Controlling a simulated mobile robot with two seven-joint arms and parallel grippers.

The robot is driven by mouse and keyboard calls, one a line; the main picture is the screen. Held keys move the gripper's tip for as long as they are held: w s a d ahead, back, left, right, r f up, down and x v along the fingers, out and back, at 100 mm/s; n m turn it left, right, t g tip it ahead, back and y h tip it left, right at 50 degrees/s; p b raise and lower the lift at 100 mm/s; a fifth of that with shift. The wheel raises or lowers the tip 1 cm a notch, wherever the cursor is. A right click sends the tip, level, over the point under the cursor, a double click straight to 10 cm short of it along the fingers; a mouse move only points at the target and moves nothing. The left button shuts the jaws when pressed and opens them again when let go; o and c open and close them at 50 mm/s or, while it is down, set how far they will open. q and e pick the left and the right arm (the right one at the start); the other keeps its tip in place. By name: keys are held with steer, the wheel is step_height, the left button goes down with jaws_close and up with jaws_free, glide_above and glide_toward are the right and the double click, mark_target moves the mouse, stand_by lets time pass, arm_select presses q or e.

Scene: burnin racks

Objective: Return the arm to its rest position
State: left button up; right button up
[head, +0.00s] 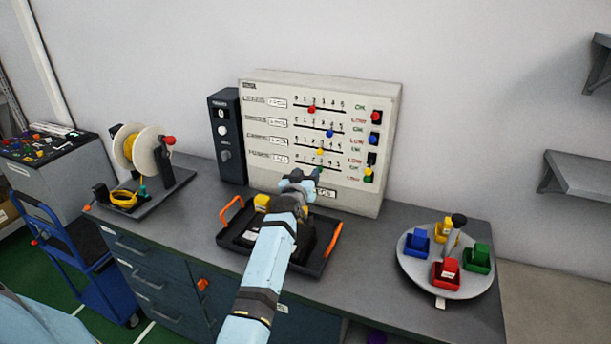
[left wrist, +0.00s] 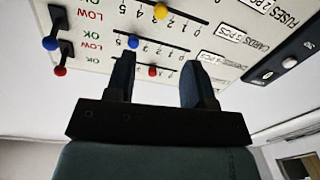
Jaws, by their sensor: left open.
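My left arm (head: 265,265) reaches up from the bottom middle of the head view, over the black tray. Its gripper (head: 303,178) is in front of the lower part of the white panel (head: 255,150). In the left wrist view the two dark fingers (left wrist: 160,78) stand apart with nothing between them. The panel, upside down in that view, lies beyond the fingertips; whether they touch it I cannot tell. My right gripper is not in view.
A black tray (head: 232,242) with orange handles sits under my arm on the grey bench (head: 385,262). A reel stand (head: 148,160) is at left. A round turntable (head: 420,272) with coloured bins is at right. A dark box (head: 226,135) stands beside the panel. Shelves (head: 580,170) are on the right wall.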

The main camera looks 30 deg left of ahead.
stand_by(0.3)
arm_select(q)
steer(key=s+d+f+m+g+h, duration=0.1)
steer(key=s+d+f, duration=0.3)
steer(key=s+f, duration=0.1)
steer(key=s+d+f+m+h, duration=0.1)
steer(key=s+d+f+m, duration=0.1)
steer(key=s+f, duration=0.3)
steer(key=s+d+f+m+g+h, duration=0.1)
steer(key=s+d+f+m+h, duration=0.1)
steer(key=s+d+f, duration=0.3)
steer(key=shift+s+d+f+g, duration=0.15)
steer(key=shift+s+f, duration=0.15)
steer(key=shift+s, duration=0.35)
steer(key=shift+s+d+f+g, duration=0.15)
steer(key=shift+s+f, duration=0.15)
steer(key=shift+s, duration=0.3)
steer(key=s+d+f+m+g+h, duration=0.1)
steer(key=s+d, duration=0.3)
steer(key=s, duration=0.4)
steer(key=s+d+f+m+g+h, duration=0.1)
steer(key=s+d+f, duration=0.3)
steer(key=s, duration=0.4)
steer(key=s+d+f+m+g+h, duration=0.1)
steer(key=s+d+f+h, duration=0.1)
steer(key=s+d, duration=0.4)
steer(key=shift+s+f+g, duration=0.4)
steer(key=shift+s, duration=0.55)
steer(key=shift+a, duration=0.1)
